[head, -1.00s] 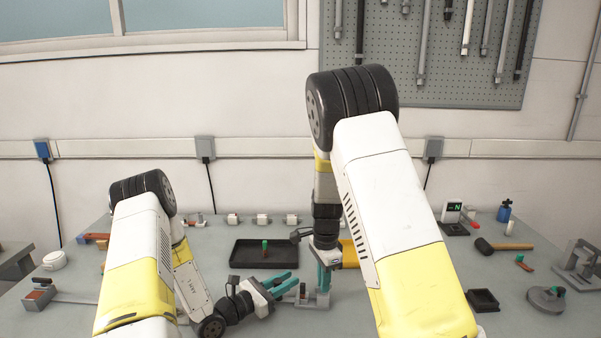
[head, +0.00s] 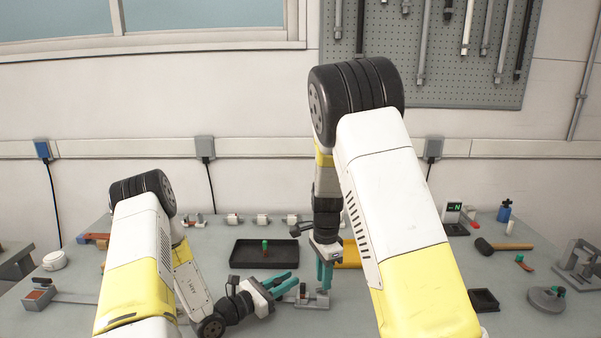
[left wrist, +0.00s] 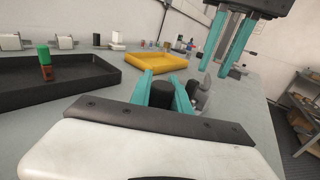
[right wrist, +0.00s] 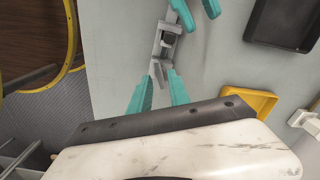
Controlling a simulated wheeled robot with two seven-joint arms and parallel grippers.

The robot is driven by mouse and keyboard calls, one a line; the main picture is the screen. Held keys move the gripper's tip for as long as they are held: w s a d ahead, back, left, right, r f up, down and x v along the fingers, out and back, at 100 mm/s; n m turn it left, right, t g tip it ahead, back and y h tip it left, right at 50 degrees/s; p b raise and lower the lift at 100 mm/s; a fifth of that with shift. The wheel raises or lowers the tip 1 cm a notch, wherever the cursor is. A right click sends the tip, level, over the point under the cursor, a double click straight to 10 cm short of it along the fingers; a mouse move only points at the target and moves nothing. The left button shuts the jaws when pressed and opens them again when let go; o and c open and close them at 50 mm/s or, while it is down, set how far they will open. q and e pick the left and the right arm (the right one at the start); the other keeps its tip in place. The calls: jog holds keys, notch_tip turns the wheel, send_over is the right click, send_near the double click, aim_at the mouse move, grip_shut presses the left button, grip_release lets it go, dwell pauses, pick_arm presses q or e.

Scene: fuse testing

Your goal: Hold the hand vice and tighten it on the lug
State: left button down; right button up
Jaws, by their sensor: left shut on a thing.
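My left gripper (head: 285,284) is shut on a dark, rounded piece, which I take to be the hand vice (left wrist: 162,93); its fingers stand on both sides of it in the left wrist view. The vice's jaws and their contact with the lug are hidden. A grey fixture (head: 320,301) stands just right of my left fingertips; it also shows in the right wrist view (right wrist: 165,42). A grey pointed part (left wrist: 204,87) stands beyond the held piece. My right gripper (head: 325,274) points down above the fixture, its fingers apart and empty in the right wrist view (right wrist: 158,92).
A black tray (head: 240,262) with a green-topped piece lies behind the grippers, and a yellow tray (left wrist: 155,65) is beside it. A small black tray (head: 484,300), a mallet (head: 505,246) and a round grey stand (head: 546,299) are on the right. The front middle bench is clear.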

jog(key=shift+r, duration=2.15)
pick_arm(q)
jog(key=c, duration=1.1)
grip_release()
jog(key=shift+c, duration=0.2)
jog(key=shift+a, duration=0.15)
jog(key=shift+v, duration=4.4)
